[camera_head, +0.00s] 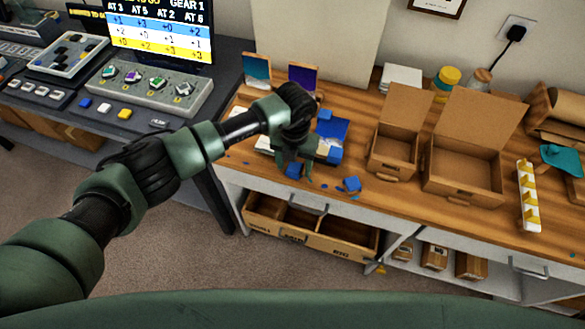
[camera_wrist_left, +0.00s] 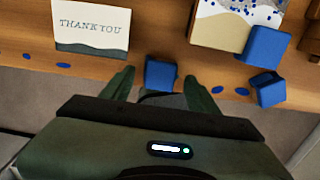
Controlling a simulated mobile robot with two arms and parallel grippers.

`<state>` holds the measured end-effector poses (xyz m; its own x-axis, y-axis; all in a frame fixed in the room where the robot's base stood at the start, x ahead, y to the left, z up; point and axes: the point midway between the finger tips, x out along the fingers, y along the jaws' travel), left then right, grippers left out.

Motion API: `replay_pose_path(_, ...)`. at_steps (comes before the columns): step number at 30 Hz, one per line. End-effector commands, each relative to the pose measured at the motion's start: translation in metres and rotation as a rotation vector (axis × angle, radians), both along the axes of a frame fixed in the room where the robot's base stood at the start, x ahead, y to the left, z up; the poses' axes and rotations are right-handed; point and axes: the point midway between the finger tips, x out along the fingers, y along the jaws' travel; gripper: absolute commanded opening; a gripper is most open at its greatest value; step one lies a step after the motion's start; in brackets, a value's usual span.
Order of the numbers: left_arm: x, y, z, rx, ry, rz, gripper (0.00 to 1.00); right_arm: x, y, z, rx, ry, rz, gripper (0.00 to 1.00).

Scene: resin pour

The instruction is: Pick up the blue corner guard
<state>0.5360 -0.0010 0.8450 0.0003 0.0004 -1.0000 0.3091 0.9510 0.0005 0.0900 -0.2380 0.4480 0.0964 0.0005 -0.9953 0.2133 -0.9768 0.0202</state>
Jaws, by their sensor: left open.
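My left gripper (camera_head: 295,160) is open, low over the front edge of the wooden counter. In the left wrist view its two fingers (camera_wrist_left: 160,88) stand apart, with a blue corner guard (camera_wrist_left: 160,72) between them. Contact with the fingers cannot be made out. This guard (camera_head: 294,171) also shows at the fingertips in the head view. A second loose blue guard (camera_head: 352,184) lies to the right; it also shows in the wrist view (camera_wrist_left: 268,89). Another blue guard (camera_wrist_left: 264,46) sits on a corner of a resin picture (camera_wrist_left: 222,25). My right gripper is out of view.
A "THANK YOU" card (camera_wrist_left: 92,22) lies left of the fingers. Blue resin spots dot the counter edge. Two open cardboard boxes (camera_head: 395,150) (camera_head: 465,165) stand right. An open drawer (camera_head: 310,240) juts out below. A dark desk with a control panel (camera_head: 150,88) stands left.

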Motion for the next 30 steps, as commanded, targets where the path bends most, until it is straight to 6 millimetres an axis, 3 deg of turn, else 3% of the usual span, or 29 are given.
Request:
replay_pose_path(1,0.000,0.000,0.000,0.000,0.000,0.000,0.60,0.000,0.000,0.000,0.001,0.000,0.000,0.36)
replay_pose_path(6,0.000,0.000,0.000,0.000,0.000,0.000,0.13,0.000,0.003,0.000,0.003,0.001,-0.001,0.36)
replay_pose_path(8,0.000,0.000,0.000,0.000,0.000,0.000,0.00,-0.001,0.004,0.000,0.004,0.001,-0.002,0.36)
replay_pose_path(20,0.001,0.000,0.008,-0.001,-0.002,0.000,0.00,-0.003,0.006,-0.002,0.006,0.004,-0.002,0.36)
replay_pose_path(26,0.002,0.000,0.035,-0.001,-0.005,-0.001,0.00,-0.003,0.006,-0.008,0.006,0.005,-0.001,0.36)
replay_pose_path(30,0.002,0.000,0.071,-0.003,-0.007,-0.002,0.00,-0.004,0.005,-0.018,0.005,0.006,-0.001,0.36)
